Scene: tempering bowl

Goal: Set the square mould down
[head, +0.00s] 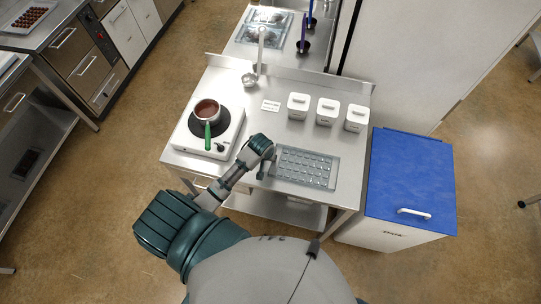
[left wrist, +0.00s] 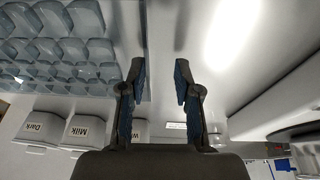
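The mould (head: 305,167) is a clear, bluish, rectangular tray with rows of cavities. It appears to lie flat on the steel worktop, right of centre near the front edge. In the left wrist view the mould (left wrist: 60,50) fills the upper left, and its edge passes by the left-hand finger. My left gripper (head: 263,173) is at the mould's left edge in the head view. In the left wrist view the fingers of my left gripper (left wrist: 161,75) are apart, with nothing visibly clamped between them. My right gripper is in neither view.
A white hot plate (head: 190,133) with a brown-filled pot (head: 207,110) and green handle stands left of my gripper. Three white labelled canisters (head: 327,112) stand behind the mould. A tap (head: 261,50) rises at the back. A blue-lidded bin (head: 410,180) stands right of the worktop (head: 350,180).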

